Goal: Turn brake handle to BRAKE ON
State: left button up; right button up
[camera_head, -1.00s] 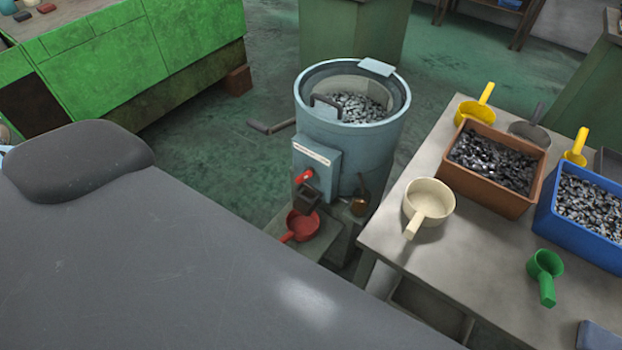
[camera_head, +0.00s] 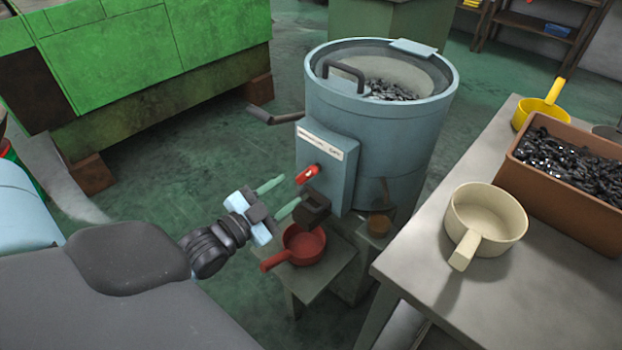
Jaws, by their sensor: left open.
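A light blue drum machine (camera_head: 415,135) holds dark metal pieces under its open top. A box (camera_head: 327,150) with a white label strip (camera_head: 326,140) is on its front. A small red handle (camera_head: 307,174) sticks out from that box below the label; I cannot read the label or tell which setting the handle points to. My left gripper (camera_head: 291,192) is open and empty, in front of the box. Its two greenish fingers point toward the red handle and appear a little short of it, just left and below. My right gripper is not in view.
A dark spout (camera_head: 312,208) and a red scoop (camera_head: 304,244) are below the handle. A crank (camera_head: 272,116) juts left from the drum. The table (camera_head: 455,310) at right bears a cream scoop (camera_head: 487,220) and a brown bin (camera_head: 560,205). A green machine (camera_head: 150,60) stands back left.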

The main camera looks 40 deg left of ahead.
aim_at(305, 177)
pick_arm(q)
jog(key=shift+w+d+r+b, duration=0.15)
jog(key=shift+w+b, duration=0.1)
jog(key=shift+w, duration=1.75)
jog(key=shift+w+d+f+b, duration=0.1)
jog(key=shift+w+d+b, duration=0.1)
jog(key=shift+w, duration=1.8)
grip_shut()
jog(key=shift+r, duration=0.1)
